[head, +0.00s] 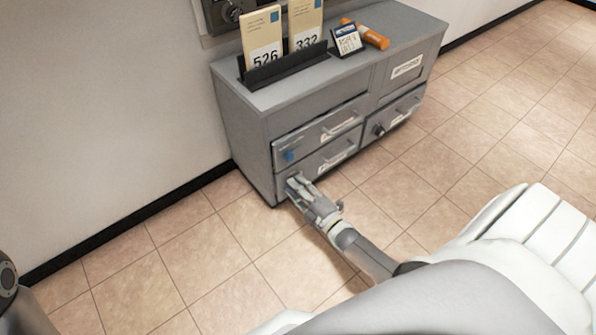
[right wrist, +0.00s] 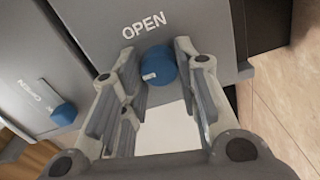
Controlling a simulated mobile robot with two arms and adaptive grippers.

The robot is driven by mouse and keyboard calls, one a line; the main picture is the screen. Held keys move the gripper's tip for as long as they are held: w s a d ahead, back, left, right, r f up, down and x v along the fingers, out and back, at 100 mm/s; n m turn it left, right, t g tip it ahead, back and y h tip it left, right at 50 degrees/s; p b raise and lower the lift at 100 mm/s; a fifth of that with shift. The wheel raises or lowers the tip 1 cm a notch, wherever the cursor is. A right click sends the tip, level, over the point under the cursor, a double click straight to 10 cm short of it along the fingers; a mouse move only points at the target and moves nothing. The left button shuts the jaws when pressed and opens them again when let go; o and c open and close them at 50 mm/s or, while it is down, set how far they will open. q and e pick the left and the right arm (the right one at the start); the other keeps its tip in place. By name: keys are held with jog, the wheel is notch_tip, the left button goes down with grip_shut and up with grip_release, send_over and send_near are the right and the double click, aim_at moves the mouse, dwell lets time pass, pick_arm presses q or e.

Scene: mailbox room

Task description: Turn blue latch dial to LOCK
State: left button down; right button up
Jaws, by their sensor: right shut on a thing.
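A grey cabinet (head: 245,130) with drawers stands against the wall. My right gripper (head: 294,182) is at the left end of its lower drawer front. In the right wrist view, this gripper (right wrist: 157,55) has its fingers on both sides of a round blue latch dial (right wrist: 160,67) and is shut on it. The white word OPEN (right wrist: 144,26) is printed beside this dial. A small white mark shows on the dial's face. In the head view the gripper hides this dial. A second blue dial (head: 289,155) is on the upper drawer; it also shows in the wrist view (right wrist: 63,113).
The drawers have bar handles (head: 340,129). A black knob (head: 379,131) is on the right drawer. On the cabinet top are a black holder (head: 285,69) with cards, a small sign (head: 346,41) and an orange cylinder (head: 371,36). The tiled floor (head: 215,262) in front is clear.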

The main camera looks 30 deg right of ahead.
jog(key=o, duration=1)
jog(key=s, duration=1.2)
jog(key=shift+d, duration=0.45)
